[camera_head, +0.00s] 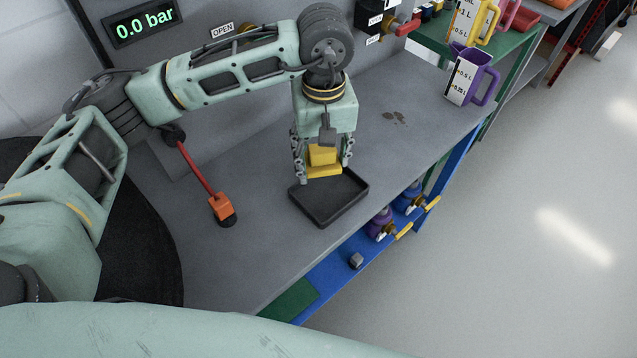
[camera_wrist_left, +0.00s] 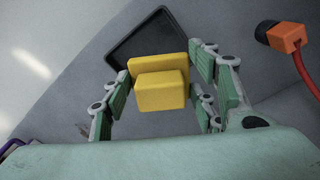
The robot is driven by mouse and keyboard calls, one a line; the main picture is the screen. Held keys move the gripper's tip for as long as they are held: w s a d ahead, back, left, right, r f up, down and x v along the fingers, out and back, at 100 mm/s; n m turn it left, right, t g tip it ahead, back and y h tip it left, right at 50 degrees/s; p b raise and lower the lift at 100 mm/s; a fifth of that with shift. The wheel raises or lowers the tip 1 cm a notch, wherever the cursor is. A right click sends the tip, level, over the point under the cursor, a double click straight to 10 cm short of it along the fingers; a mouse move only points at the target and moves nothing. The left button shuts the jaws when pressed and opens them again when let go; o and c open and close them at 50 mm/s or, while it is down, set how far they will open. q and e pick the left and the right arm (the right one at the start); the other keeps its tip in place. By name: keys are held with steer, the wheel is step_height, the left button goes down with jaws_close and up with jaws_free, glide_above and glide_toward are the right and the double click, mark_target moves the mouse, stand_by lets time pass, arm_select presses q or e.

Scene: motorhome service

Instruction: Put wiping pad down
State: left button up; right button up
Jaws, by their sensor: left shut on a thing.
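The yellow wiping pad (camera_head: 323,156) is a block on a wider flat base. My left gripper (camera_head: 322,170) points down and is shut on it. In the head view the pad is over the back part of a shallow black tray (camera_head: 345,208) on the grey bench. I cannot tell if the pad's underside touches the tray. In the left wrist view the pad (camera_wrist_left: 160,88) sits between the green-padded fingers, with the tray (camera_wrist_left: 148,34) beyond it. My right gripper is not in view.
An orange-ended red lever (camera_head: 222,207) is on the bench left of the tray. Dark stains (camera_head: 395,117) and a purple measuring jug (camera_head: 471,76) are at the back right. Blue and purple valves (camera_head: 380,224) are below the bench's front edge. A display (camera_head: 142,22) reads 0.0 bar.

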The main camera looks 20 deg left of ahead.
arm_select(q)
steer(key=w+d+n, duration=0.6)
steer(key=d, duration=0.5)
steer(key=p, duration=0.6)
glide_above(331, 196)
step_height(331, 196, down, 7)
steer(key=shift+d+r, duration=0.1)
steer(key=shift+f, duration=0.25)
step_height(331, 196, down, 3)
steer(key=shift+f+p, duration=0.1)
steer(key=shift+p, duration=0.65)
steer(key=shift+f, duration=0.5)
steer(key=shift+f+b, duration=0.25)
steer(key=shift+b, duration=0.05)
steer(key=o, duration=1.1)
steer(key=shift+r, duration=0.1)
steer(key=shift+o, duration=0.2)
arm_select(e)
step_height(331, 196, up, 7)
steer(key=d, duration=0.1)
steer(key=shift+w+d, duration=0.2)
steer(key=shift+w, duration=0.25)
